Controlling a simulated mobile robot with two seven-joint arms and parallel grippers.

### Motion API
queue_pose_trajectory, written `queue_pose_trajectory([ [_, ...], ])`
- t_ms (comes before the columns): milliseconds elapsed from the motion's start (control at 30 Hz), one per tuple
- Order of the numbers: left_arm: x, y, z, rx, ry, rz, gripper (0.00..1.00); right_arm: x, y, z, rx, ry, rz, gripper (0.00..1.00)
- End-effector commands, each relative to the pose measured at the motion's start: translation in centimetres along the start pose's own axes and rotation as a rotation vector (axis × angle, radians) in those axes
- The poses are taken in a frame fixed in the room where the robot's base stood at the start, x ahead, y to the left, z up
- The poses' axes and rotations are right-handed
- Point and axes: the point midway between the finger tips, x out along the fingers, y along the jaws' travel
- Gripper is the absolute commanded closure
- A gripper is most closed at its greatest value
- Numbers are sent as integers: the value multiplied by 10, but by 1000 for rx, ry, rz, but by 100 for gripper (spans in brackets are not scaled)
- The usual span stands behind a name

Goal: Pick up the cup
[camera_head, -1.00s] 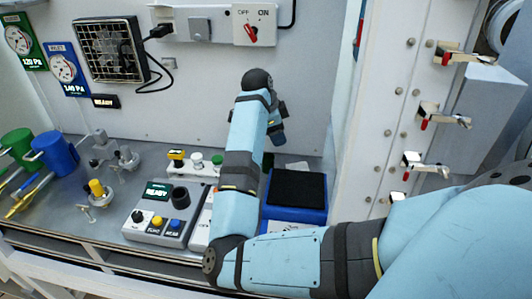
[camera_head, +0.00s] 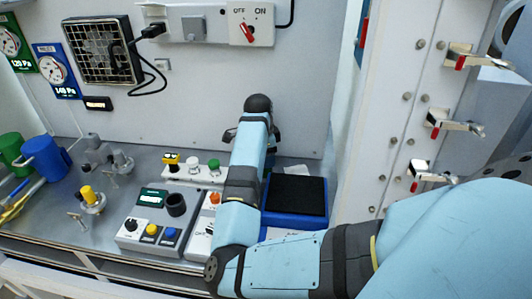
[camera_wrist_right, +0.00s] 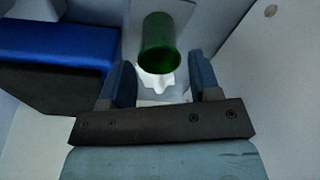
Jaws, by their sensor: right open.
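A green round thing (camera_wrist_right: 160,38), cup-like in shape, stands ahead of my right gripper (camera_wrist_right: 162,76) in the right wrist view. The gripper's two blue-grey fingers are apart, one on each side of the line to it. A white piece with an uneven edge (camera_wrist_right: 158,84) shows just below it, between the fingers. I cannot tell whether the fingers reach around it. In the head view my right forearm hides most of this gripper. A green mug (camera_head: 12,150) and a blue mug (camera_head: 45,156) are at the far left there. My left gripper is not in view.
A blue tray with a black pad (camera_head: 297,194) lies right of my right forearm. A control box (camera_head: 155,228) and a white strip with coloured knobs (camera_head: 192,175) are left of it. A white panel with latches (camera_head: 395,100) bounds the right side.

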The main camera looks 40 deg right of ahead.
Motion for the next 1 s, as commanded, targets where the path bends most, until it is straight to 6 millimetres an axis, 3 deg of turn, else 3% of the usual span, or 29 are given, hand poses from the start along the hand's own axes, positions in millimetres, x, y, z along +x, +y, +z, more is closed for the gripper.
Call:
queue_pose_trajectory([
  [300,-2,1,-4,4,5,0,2,44,1,2,0,1,2,43],
  [567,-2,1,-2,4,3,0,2,48,1,2,1,0,1,43],
  [700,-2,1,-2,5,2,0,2,48,1,2,1,0,1,75],
  [733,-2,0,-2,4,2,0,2,48,1,2,0,0,1,79],
  [1000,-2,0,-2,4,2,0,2,46,1,2,1,0,0,79],
])
